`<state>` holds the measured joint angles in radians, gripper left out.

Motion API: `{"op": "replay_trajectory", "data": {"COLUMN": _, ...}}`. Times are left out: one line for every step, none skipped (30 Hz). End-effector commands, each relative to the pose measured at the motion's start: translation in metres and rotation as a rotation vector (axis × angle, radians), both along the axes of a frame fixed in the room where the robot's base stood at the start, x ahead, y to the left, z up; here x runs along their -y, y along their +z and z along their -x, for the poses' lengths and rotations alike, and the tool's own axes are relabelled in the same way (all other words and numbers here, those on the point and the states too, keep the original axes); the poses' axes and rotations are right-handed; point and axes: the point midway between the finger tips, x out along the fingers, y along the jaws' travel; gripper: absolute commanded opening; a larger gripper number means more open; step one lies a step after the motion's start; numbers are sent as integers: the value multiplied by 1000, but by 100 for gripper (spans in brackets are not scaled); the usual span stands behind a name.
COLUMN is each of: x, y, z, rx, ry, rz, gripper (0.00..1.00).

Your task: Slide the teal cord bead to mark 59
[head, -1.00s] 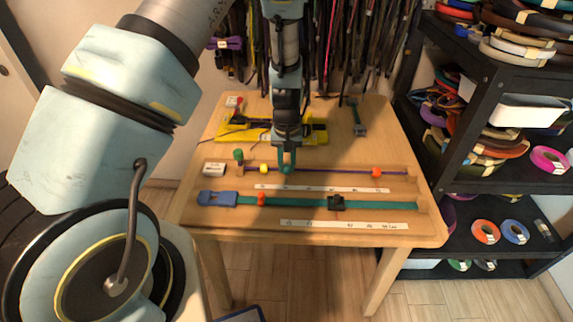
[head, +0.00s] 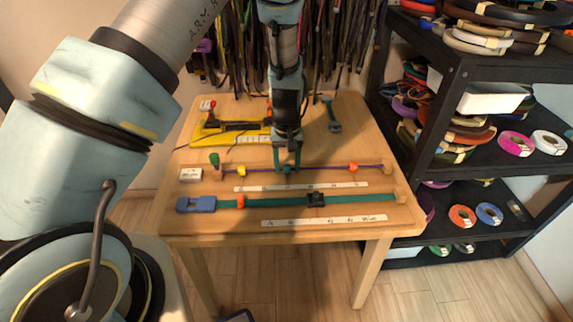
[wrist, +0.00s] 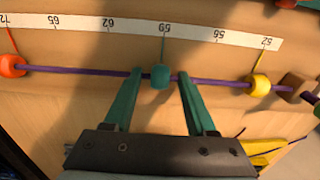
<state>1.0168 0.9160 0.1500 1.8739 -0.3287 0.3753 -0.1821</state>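The teal bead (wrist: 160,76) sits on the purple cord (wrist: 105,72) in the wrist view, just below the scale strip (wrist: 137,25). The thin line from mark 59 (wrist: 164,30) comes down at the bead, very slightly right of its middle. My gripper (wrist: 159,75) is open, one finger on each side of the bead, with a gap visible on both sides. In the head view, my gripper (head: 288,170) stands over the cord, with the small bead (head: 288,169) between its fingers.
A yellow bead (wrist: 260,85) stands near 52 and an orange bead (wrist: 11,66) near 72 on the same cord. A black shelf (head: 440,130) stands right.

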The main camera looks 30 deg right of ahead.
Motion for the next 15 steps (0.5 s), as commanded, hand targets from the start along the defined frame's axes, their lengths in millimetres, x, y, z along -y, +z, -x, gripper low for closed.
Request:
{"op": "replay_trajectory", "data": {"x": 0, "y": 0, "z": 0, "rx": 0, "ry": 0, "rz": 0, "gripper": 57}}
{"op": "replay_trajectory", "data": {"x": 0, "y": 0, "z": 0, "rx": 0, "ry": 0, "rz": 0, "gripper": 57}}
{"op": "replay_trajectory", "data": {"x": 0, "y": 0, "z": 0, "rx": 0, "ry": 0, "rz": 0, "gripper": 57}}
{"op": "replay_trajectory", "data": {"x": 0, "y": 0, "z": 0, "rx": 0, "ry": 0, "rz": 0, "gripper": 57}}
{"op": "replay_trajectory", "data": {"x": 0, "y": 0, "z": 0, "rx": 0, "ry": 0, "rz": 0, "gripper": 57}}
{"op": "replay_trajectory", "data": {"x": 0, "y": 0, "z": 0, "rx": 0, "ry": 0, "rz": 0, "gripper": 57}}
{"op": "replay_trajectory", "data": {"x": 0, "y": 1, "z": 0, "rx": 0, "ry": 0, "rz": 0, "gripper": 57}}
{"op": "replay_trajectory", "data": {"x": 0, "y": 1, "z": 0, "rx": 0, "ry": 0, "rz": 0, "gripper": 57}}
{"op": "replay_trajectory", "data": {"x": 0, "y": 3, "z": 0, "rx": 0, "ry": 0, "rz": 0, "gripper": 57}}
{"op": "replay_trajectory", "data": {"x": 0, "y": 6, "z": 0, "rx": 0, "ry": 0, "rz": 1, "gripper": 57}}
{"op": "replay_trajectory", "data": {"x": 1, "y": 9, "z": 0, "rx": 1, "ry": 0, "rz": 2, "gripper": 57}}
{"op": "replay_trajectory", "data": {"x": 1, "y": 13, "z": -1, "rx": 2, "ry": 0, "rz": 3, "gripper": 57}}
{"op": "replay_trajectory", "data": {"x": 1, "y": 17, "z": -1, "rx": 2, "ry": 0, "rz": 3, "gripper": 57}}
{"op": "replay_trajectory", "data": {"x": 2, "y": 22, "z": 0, "rx": 2, "ry": 0, "rz": 4, "gripper": 57}}
{"op": "replay_trajectory", "data": {"x": 1, "y": 29, "z": 0, "rx": 2, "ry": 0, "rz": 4, "gripper": 57}}
